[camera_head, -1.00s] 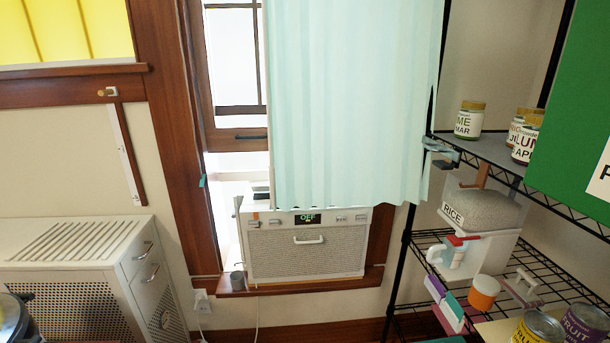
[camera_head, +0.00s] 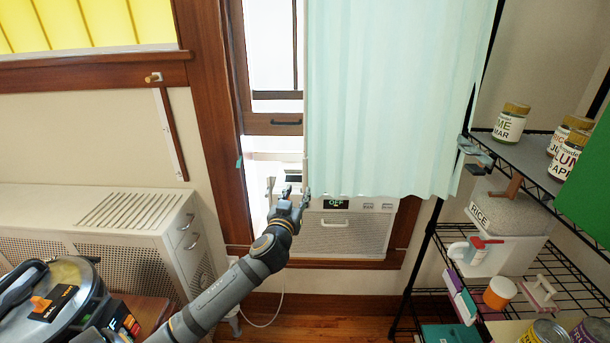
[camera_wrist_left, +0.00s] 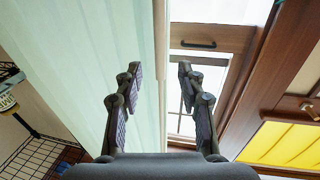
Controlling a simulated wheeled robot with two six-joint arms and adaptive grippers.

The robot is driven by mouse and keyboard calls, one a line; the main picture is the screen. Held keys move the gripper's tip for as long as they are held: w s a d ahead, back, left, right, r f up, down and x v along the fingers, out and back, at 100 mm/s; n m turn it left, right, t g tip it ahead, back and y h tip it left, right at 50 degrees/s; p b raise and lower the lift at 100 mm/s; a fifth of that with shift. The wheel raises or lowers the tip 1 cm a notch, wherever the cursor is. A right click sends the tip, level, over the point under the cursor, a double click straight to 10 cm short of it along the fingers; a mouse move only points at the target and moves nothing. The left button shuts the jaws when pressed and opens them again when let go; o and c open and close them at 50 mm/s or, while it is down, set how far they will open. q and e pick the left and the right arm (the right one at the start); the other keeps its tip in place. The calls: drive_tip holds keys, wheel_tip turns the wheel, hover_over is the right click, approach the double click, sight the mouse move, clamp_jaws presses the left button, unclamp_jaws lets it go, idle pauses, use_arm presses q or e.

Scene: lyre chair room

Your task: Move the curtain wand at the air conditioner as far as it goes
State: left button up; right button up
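The pale mint curtain (camera_head: 390,100) hangs over the right part of the window. A thin pale strip, which looks like the curtain wand (camera_wrist_left: 161,90), runs down along the curtain's edge in the left wrist view. My left gripper (camera_head: 294,194) is raised at the curtain's lower left corner, in front of the air conditioner (camera_head: 345,238). In the left wrist view its two fingers (camera_wrist_left: 160,69) stand apart, with the wand between them. I cannot tell whether either finger touches it. My right gripper is not in view.
A wire shelf (camera_head: 510,165) with jars and a rice bin (camera_head: 498,212) stands right of the curtain. A white perforated cabinet (camera_head: 110,225) and a lidded cooker (camera_head: 50,300) are at the left. The window's dark wood frame (camera_head: 205,110) borders the opening.

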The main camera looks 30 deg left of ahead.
sight(305, 178)
use_arm(q)
drive_tip(key=p+x, duration=0.3)
drive_tip(key=x, duration=0.6)
drive_tip(key=shift+w, duration=0.1)
drive_tip(key=shift+w+a+f+p, duration=0.1)
drive_tip(key=shift+w+a+p, duration=0.15)
drive_tip(key=shift+w, duration=0.25)
clamp_jaws()
drive_tip(key=shift+f, duration=0.1)
